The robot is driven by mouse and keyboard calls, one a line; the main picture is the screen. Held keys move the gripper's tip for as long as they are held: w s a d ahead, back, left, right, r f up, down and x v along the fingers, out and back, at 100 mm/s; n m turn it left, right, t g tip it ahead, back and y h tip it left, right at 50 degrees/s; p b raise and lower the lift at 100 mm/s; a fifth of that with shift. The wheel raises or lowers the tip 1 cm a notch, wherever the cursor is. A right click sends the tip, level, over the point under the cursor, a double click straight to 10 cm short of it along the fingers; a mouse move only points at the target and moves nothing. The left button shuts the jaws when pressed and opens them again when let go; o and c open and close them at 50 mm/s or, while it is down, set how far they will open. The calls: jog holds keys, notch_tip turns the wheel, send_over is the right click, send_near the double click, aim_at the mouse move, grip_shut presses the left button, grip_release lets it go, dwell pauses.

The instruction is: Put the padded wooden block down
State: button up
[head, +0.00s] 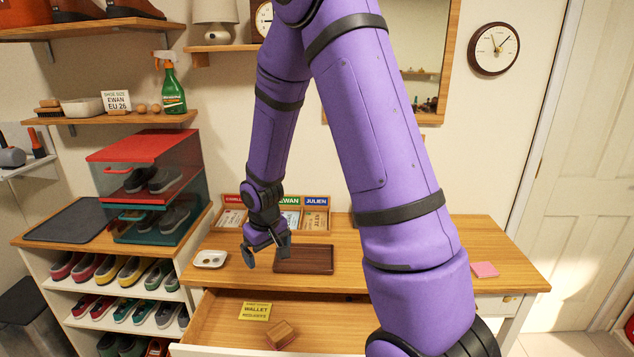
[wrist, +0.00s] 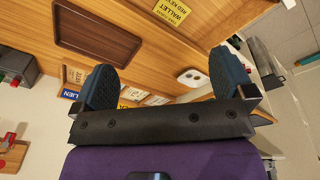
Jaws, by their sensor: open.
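A small wooden block (head: 281,334), apparently the padded one, rests in the open drawer (head: 225,318), near the front in the head view. Its padding is hard to make out. My gripper (head: 267,253) is open and empty, above the desk between the white dish and the brown tray. The block is apart from it, lower and toward the front. In the wrist view the two dark finger pads of my gripper (wrist: 167,82) stand wide apart with nothing between them. I cannot see the block in that view.
A brown tray (head: 304,260), a white dish (head: 210,259) and a name-labelled organiser (head: 312,218) are on the desk. A yellow wallet label (head: 255,311) lies in the drawer. Shoe shelves (head: 120,305) stand at left. The desk's right side is mostly clear except a pink pad (head: 485,270).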

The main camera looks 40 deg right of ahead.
jog(key=s+a+r+t, duration=0.15)
jog(key=s+r, duration=0.35)
jog(key=r, duration=0.5)
jog(key=s+a+r, duration=0.2)
jog(key=s+r, duration=0.3)
jog(key=r, duration=0.5)
jog(key=s+a+r+t, duration=0.1)
jog(key=s+r, duration=0.3)
jog(key=s, duration=0.3)
jog(key=s+a+r+t+y, duration=0.1)
jog(key=s+r, duration=0.4)
jog(key=s, duration=0.3)
jog(key=shift+a, duration=0.3)
jog(key=shift+c, duration=0.5)
